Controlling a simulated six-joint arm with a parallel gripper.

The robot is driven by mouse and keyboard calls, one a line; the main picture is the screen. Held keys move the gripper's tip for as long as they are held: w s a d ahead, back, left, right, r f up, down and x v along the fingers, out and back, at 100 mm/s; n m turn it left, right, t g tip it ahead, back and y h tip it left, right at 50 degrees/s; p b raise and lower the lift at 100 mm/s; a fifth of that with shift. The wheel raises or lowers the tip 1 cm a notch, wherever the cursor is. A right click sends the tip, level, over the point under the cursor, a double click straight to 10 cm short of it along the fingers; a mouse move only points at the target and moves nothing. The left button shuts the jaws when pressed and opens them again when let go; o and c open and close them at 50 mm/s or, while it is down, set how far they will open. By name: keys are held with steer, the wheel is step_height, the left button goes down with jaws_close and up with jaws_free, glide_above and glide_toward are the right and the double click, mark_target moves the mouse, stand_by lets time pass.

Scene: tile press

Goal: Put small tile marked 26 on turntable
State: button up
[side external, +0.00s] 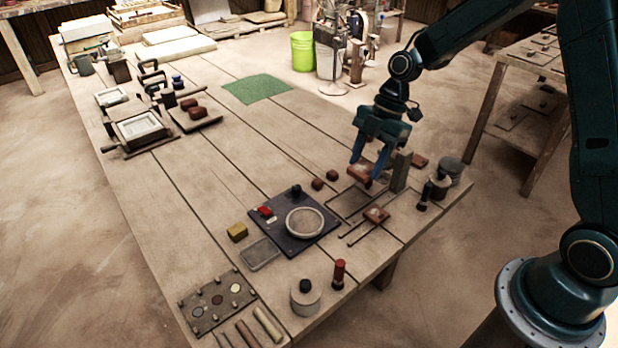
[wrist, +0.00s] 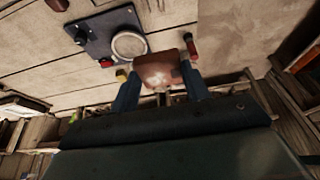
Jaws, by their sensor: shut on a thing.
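My gripper (side external: 369,165) points down at the right part of the bench. It is shut on a reddish-brown tile (side external: 359,176). The held tile also shows between the blue fingers in the wrist view (wrist: 161,66). I cannot read a number on it. The turntable (side external: 305,221) is a pale round disc on a dark board, left of and nearer the camera than my gripper. In the wrist view the turntable (wrist: 129,46) lies just beyond the held tile, up and left. Its top looks empty. Another reddish tile (side external: 376,214) lies on thin rails near the gripper.
A grey upright block (side external: 400,171) stands close to the right of my gripper. Two small brown lumps (side external: 325,180) lie between gripper and turntable. The dark board (side external: 277,236) also carries a black knob and a red piece. A red-topped bottle (side external: 339,274) stands in front.

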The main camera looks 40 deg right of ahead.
steer(key=shift+w, duration=0.1)
step_height(320, 180, up, 4)
steer(key=f, duration=0.1)
glide_above(304, 222)
steer(key=d, duration=0.1)
steer(key=f, duration=1.5)
steer(key=shift+d+f, duration=0.1)
steer(key=shift+d, duration=0.1)
steer(key=shift+f, duration=2.15)
steer(key=shift+f, duration=0.15)
steer(key=o, duration=1)
